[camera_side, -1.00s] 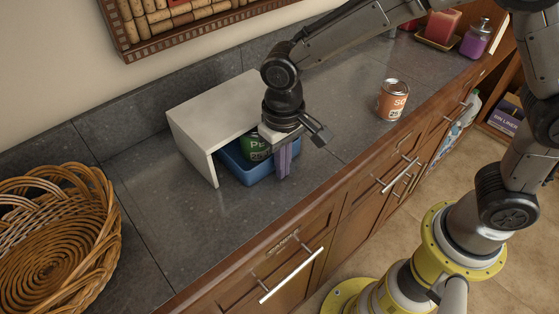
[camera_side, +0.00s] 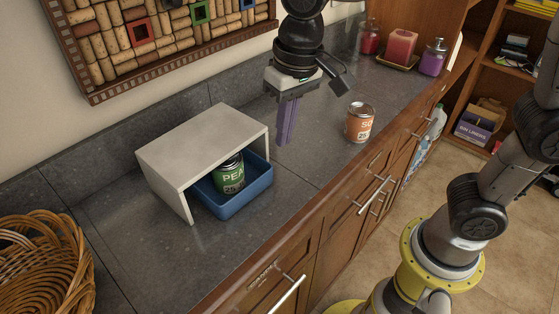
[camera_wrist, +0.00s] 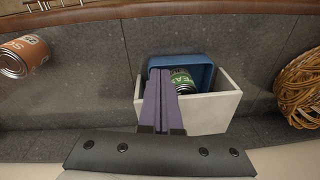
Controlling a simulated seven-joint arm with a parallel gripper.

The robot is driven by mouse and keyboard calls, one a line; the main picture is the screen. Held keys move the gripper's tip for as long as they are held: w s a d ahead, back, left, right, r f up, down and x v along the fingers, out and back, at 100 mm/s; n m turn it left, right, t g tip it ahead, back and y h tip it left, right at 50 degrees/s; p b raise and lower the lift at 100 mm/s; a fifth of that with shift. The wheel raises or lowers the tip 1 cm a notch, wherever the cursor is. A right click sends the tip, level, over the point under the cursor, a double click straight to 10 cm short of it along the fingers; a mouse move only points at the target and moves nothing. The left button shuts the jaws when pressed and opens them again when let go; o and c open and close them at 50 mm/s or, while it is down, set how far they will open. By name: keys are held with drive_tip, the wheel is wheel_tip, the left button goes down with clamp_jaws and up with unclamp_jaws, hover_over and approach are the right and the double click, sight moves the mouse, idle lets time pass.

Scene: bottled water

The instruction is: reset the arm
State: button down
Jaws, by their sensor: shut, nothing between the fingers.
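My gripper (camera_side: 285,132) is shut and empty, its purple fingers pressed together and pointing down above the counter. It hangs to the right of the white shelf (camera_side: 200,140) and clear of it. In the wrist view my fingers (camera_wrist: 157,85) overlap the left part of the blue bin and the white shelf. A green can of peas (camera_side: 229,175) stands in the blue bin (camera_side: 240,204), which sits partly under the white shelf. The can also shows in the wrist view (camera_wrist: 183,82), partly hidden by the fingers.
An orange soup can (camera_side: 359,124) stands on the counter to the right of my gripper. A wicker basket (camera_side: 40,265) is at the left. Red and purple jars (camera_side: 433,57) and a candle (camera_side: 401,46) stand at the far end. The counter before the shelf is clear.

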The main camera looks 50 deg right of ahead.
drive_tip(key=s+d+r+m+t, duration=0.1)
drive_tip(key=s+d+r+t, duration=0.25)
drive_tip(key=s+d, duration=0.5)
drive_tip(key=s+d+f+n, duration=0.2)
drive_tip(key=s+d+f, duration=0.2)
drive_tip(key=s+d, duration=0.2)
drive_tip(key=shift+f+n+t+h, duration=0.25)
drive_tip(key=shift+n+t+h, duration=0.05)
drive_tip(key=shift+t, duration=0.15)
drive_tip(key=shift+s, duration=0.1)
